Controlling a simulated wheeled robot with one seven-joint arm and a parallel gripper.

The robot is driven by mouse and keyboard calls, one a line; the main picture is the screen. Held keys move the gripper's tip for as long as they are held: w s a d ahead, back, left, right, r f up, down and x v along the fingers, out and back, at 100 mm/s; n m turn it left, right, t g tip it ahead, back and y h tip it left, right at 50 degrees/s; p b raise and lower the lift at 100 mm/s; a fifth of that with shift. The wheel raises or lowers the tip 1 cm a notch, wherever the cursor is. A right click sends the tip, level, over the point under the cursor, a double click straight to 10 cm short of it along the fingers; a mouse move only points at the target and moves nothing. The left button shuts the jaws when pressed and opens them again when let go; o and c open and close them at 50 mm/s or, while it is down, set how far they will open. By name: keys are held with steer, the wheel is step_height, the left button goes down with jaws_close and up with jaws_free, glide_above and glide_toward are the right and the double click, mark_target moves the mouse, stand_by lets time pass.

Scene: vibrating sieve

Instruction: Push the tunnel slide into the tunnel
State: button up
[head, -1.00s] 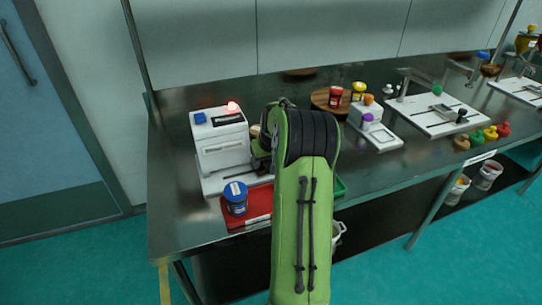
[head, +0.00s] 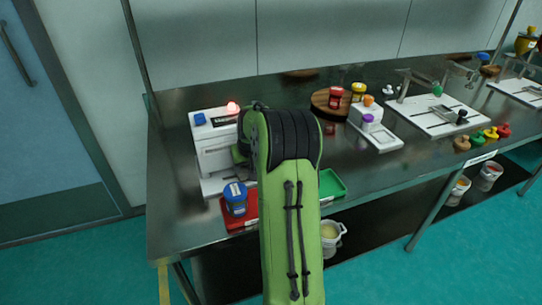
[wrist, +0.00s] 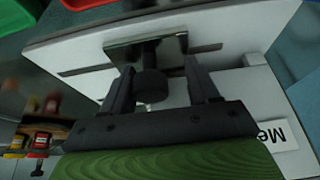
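The white machine (head: 214,148) with a red light and a blue button stands at the left of the bench in the head view. In the wrist view, a shiny metal piece with a dark round knob (wrist: 152,86), apparently the tunnel slide, sits at a dark slot in a white base (wrist: 85,50). My gripper (wrist: 162,88) is open, with its fingers on either side of the knob. The left finger looks close to the knob; a gap shows on the right. I cannot tell whether they touch. My arm hides the gripper in the head view, and the tunnel opening is not clearly visible.
A green tray (head: 331,184) lies right of my arm. The bench (head: 375,175) is clear right of the green tray.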

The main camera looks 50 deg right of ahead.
steer(key=shift+w+a, duration=0.45)
steer(key=shift+a, duration=0.35)
steer(key=shift+w+a, duration=0.45)
steer(key=shift+a, duration=0.3)
steer(key=o, duration=0.8)
steer(key=shift+c, duration=0.2)
steer(key=p+v, duration=0.5)
steer(key=v, duration=0.4)
